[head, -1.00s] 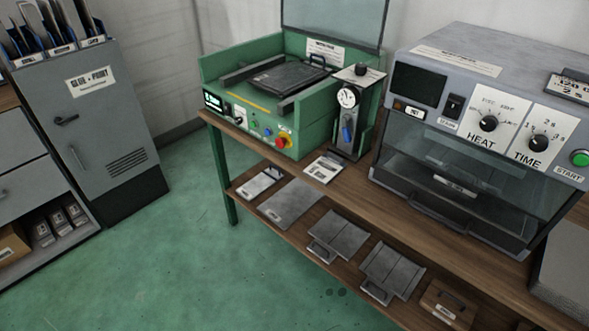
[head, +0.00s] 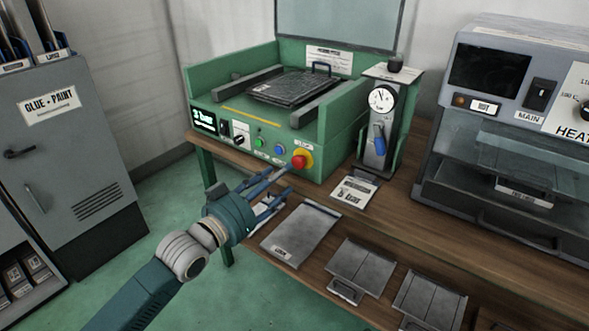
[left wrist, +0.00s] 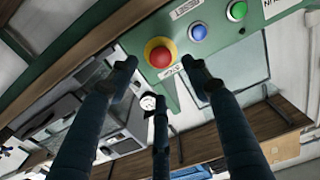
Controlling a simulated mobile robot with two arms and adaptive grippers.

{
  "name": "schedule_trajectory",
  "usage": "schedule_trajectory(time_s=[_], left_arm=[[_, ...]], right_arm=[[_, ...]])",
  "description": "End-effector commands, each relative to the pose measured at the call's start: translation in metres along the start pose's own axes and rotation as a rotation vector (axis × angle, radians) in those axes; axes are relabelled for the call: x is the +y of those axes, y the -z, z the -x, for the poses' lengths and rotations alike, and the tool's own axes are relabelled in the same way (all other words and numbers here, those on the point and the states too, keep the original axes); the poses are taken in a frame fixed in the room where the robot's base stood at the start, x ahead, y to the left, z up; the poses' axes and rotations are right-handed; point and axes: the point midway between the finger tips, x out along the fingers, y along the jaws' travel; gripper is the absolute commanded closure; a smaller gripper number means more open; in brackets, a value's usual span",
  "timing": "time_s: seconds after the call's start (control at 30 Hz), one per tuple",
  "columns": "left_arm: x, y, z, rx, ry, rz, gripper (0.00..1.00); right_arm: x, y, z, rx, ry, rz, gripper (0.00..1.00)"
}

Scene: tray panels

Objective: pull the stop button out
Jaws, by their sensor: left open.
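The red stop button (head: 299,161) with its yellow collar sits on the front panel of the green machine (head: 240,115), at the panel's right end. In the left wrist view the stop button (left wrist: 160,57) shows above the middle, between the spread fingers. My left gripper (head: 281,186) is open and empty. Its fingers point at the panel, just below and left of the button in the head view, apart from it as far as I can tell. How far the button sticks out is too small to tell. My right gripper is not in view.
Blue (head: 280,149) and green (head: 259,141) buttons sit left of the stop button. A gauge stand with a blue lever (head: 380,139) stands to its right. Below is a wooden shelf with grey plates (head: 300,232). A heater cabinet (head: 500,120) stands at right.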

Motion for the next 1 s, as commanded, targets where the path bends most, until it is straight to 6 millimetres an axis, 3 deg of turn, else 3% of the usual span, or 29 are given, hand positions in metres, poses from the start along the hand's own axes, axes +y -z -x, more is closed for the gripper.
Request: schedule_trajectory(time_s=[0.1, 0.33, 0.5, 0.77, 1.0], left_arm=[[0.000, 0.000, -0.026, 0.002, 0.000, -0.001, 0.51], [-0.001, -0.001, -0.060, 0.001, 0.002, -0.001, 0.51], [-0.001, -0.001, -0.071, 0.000, 0.001, -0.001, 0.51], [-0.001, -0.001, -0.072, -0.001, 0.001, -0.002, 0.51], [-0.001, -0.001, -0.072, -0.001, 0.002, -0.001, 0.95]], right_arm=[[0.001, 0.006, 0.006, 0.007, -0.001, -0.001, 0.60], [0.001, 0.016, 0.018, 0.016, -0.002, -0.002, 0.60], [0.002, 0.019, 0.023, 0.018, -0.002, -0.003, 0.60], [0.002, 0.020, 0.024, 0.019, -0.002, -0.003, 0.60], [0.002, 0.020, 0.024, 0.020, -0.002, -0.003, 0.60]])
